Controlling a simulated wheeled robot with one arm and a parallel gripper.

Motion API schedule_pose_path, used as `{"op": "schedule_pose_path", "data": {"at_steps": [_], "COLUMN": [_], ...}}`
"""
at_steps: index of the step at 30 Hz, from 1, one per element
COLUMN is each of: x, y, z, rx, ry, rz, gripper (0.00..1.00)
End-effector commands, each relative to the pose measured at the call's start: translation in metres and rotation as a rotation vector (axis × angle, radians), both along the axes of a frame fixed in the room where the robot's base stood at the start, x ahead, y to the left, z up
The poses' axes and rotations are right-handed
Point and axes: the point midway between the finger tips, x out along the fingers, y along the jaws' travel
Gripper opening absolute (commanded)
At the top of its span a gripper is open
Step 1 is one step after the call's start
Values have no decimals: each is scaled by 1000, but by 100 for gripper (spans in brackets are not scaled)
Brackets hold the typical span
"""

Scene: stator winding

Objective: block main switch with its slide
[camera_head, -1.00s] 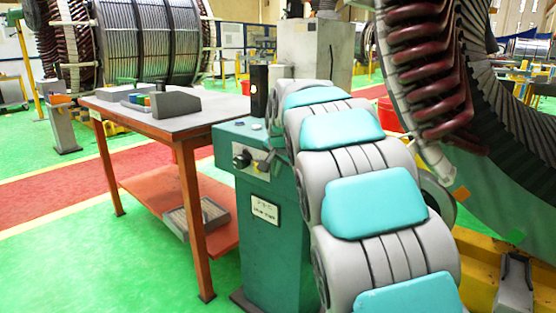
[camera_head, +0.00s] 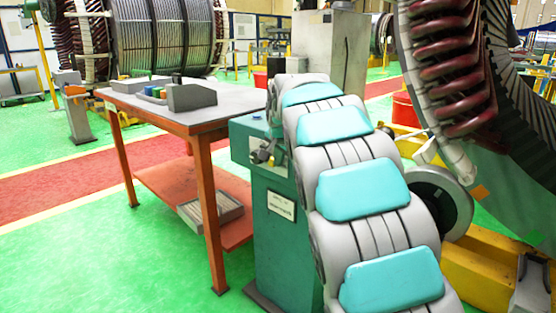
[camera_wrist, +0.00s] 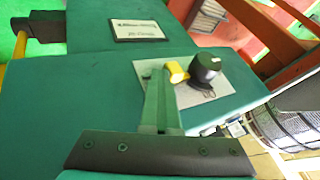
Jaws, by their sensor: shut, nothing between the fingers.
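The main switch is a black round knob (camera_wrist: 205,68) on a white plate (camera_wrist: 196,92), set in the face of a green cabinet (camera_wrist: 90,80). A small yellow piece (camera_wrist: 176,72), apparently the slide, sits just left of the knob. My gripper (camera_wrist: 158,76) is shut and empty, its fingertips at the plate beside the yellow piece; whether they touch it I cannot tell. In the head view the green cabinet (camera_head: 275,240) stands left of my arm, with the switch (camera_head: 262,155) small on its upper face. My gripper is not clear there.
An orange-legged table (camera_head: 215,122) with a grey control box (camera_head: 190,97) stands left of the cabinet. A label plate (camera_wrist: 138,31) is on the cabinet. A large stator with red-brown coils (camera_head: 455,70) is at right. Green floor (camera_head: 70,250) is free at front left.

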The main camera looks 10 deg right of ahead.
Motion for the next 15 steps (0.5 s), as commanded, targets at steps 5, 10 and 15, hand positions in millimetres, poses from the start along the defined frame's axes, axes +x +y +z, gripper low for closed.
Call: {"op": "schedule_pose_path", "data": {"at_steps": [5,10,15], "x": [3,2,-5], "y": [2,2,-5], "z": [1,2,1], "rx": [2,2,2], "ry": [-11,-13,-12], "rz": [3,3,2], "gripper": [0,0,0]}}
